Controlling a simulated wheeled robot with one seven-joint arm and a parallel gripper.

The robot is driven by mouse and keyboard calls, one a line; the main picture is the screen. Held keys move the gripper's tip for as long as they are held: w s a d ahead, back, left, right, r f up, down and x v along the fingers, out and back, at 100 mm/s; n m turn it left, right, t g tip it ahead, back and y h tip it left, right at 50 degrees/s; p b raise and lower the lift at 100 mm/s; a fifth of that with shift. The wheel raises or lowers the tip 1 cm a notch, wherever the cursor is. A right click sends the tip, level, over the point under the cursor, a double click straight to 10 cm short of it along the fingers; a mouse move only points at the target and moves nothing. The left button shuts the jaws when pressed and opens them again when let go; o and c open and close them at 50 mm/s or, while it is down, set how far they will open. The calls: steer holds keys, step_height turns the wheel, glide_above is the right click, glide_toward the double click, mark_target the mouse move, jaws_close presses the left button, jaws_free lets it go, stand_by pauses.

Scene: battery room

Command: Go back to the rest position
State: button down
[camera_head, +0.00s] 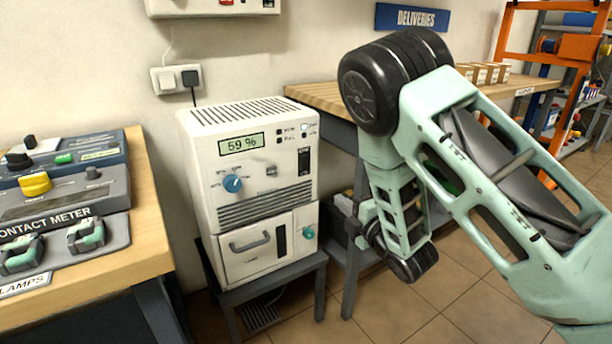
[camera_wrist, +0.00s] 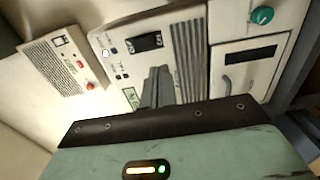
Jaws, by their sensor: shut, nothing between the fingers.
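My gripper (camera_wrist: 157,86) shows in the wrist view as two dark grey fingers close together, shut and empty. They stand in front of the white charger cabinet and cover part of its panel; I cannot tell the distance. In the head view my arm fills the right side, bent at a large black joint, and the gripper is not visible there. The white cabinet (camera_head: 202,185) stands left of my arm, with a display reading 59 %, a blue knob (camera_head: 233,184) and a closed lower door (camera_head: 248,262) with a grey handle. Its teal knob (camera_wrist: 262,15) also shows in the wrist view.
The cabinet stands on a low dark stand (camera_head: 262,302). A workbench (camera_head: 150,245) with a contact meter (camera_head: 65,205) and clamps is at left. A wooden bench (camera_head: 325,97) with small boxes is behind my arm. An orange rack (camera_head: 508,35) stands at far right. Tiled floor shows below.

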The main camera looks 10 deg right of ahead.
steer(key=s+a+r+m+g+h, duration=0.2)
steer(key=s+a+m+g, duration=0.85)
steer(key=s, duration=0.25)
steer(key=s+d+r+m+g+h, duration=0.1)
steer(key=s+r+m+g+h, duration=0.15)
steer(key=s, duration=0.85)
steer(key=s+r+m+g+h, duration=0.15)
steer(key=s+g, duration=0.25)
steer(key=s, duration=0.8)
step_height(320, 180, up, 28)
steer(key=y+p, duration=0.1)
steer(key=p, duration=2.6)
steer(key=shift+w+f, duration=0.15)
steer(key=shift+w, duration=0.05)
steer(key=shift+n, duration=0.25)
